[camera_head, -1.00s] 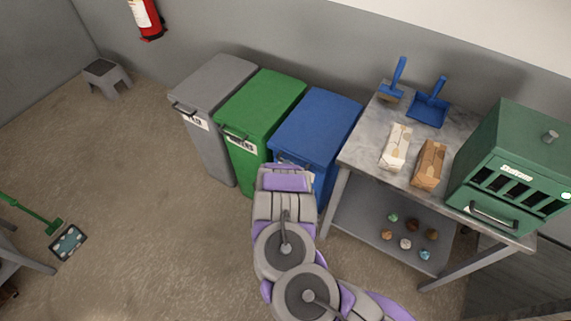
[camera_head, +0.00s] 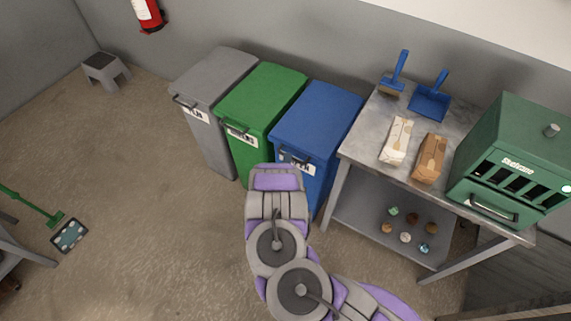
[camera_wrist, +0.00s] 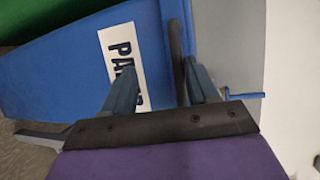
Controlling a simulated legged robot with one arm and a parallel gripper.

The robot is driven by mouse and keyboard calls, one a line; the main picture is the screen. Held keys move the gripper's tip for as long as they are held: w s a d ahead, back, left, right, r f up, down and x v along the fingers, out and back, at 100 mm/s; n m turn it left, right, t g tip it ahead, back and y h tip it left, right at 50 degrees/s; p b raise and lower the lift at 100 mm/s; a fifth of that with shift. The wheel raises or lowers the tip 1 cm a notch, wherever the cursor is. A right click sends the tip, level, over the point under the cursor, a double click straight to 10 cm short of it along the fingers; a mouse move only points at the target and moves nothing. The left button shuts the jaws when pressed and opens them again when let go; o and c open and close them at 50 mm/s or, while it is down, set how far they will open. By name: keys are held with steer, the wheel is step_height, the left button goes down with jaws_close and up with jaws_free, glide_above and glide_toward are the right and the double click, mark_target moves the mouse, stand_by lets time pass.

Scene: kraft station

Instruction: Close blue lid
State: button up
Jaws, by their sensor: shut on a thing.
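The blue lid (camera_head: 322,108) lies flat on top of the blue bin (camera_head: 314,190), the right one in the row of bins. It looks closed in the head view. A dark handle (camera_head: 293,155) sits at its front edge. In the wrist view the blue bin's front (camera_wrist: 70,75) with its white label fills the left and middle. The dark handle bar (camera_wrist: 176,45) runs between the two fingers of my gripper (camera_wrist: 162,72), which is shut on it. In the head view my arm hides the gripper's fingers and part of the bin's front.
A green bin (camera_head: 262,95) and a grey bin (camera_head: 215,75) stand close on the left. A metal table (camera_head: 370,130) stands tight on the right, with paper bags and a green cabinet (camera_head: 525,150) on it. The floor in front of the bins is open.

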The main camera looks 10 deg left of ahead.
steer(key=shift+d, duration=0.1)
stand_by(0.3)
steer(key=shift+s, duration=0.1)
steer(key=s+r+p, duration=0.3)
steer(key=s, duration=1.3)
steer(key=shift+s, duration=0.35)
steer(key=shift+r, duration=0.1)
